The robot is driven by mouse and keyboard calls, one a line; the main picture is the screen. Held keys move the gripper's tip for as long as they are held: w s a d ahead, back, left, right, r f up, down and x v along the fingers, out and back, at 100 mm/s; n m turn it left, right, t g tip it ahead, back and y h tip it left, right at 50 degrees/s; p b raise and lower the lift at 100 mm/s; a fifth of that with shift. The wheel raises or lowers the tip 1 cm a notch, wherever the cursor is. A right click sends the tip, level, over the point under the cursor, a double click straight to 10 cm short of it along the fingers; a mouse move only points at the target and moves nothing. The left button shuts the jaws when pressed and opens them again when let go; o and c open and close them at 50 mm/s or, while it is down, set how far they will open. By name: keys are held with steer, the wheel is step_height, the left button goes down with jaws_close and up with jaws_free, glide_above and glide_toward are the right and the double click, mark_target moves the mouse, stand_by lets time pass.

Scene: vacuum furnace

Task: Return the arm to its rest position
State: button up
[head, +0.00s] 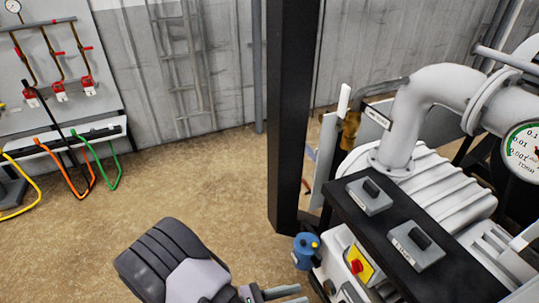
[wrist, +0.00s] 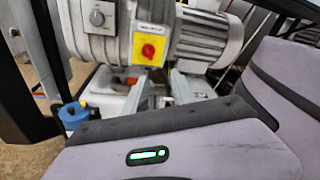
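My arm (head: 175,262) shows at the bottom of the head view, folded low over the floor, with its grey and black links in sight. My gripper (head: 287,293) is at the bottom edge there, pointing right toward the pump unit and partly cut off. In the wrist view its two grey fingers (wrist: 159,92) stand apart with nothing between them. A large grey and black arm link with a green light fills the lower part of that view.
The pump unit (head: 430,165) stands close on the right, with a red knob on a yellow plate (head: 358,265) and a blue canister (head: 305,250). A black post (head: 290,110) rises beside it. Hoses hang from a wall panel (head: 60,75) at left. The middle floor (head: 200,185) is clear.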

steer(key=s+d+r+m+t+y+b, duration=0.1)
steer(key=s+r+m+y+b, duration=0.1)
steer(key=r+m+y, duration=0.7)
steer(key=s+d+r+m+t+y+b, duration=0.1)
steer(key=s+r+m+y+b, duration=0.2)
steer(key=r+m+y, duration=0.6)
step_height(320, 180, up, 3)
steer(key=m+b, duration=0.1)
steer(key=m, duration=1)
steer(key=shift+m, duration=0.3)
steer(key=shift+s, duration=0.1)
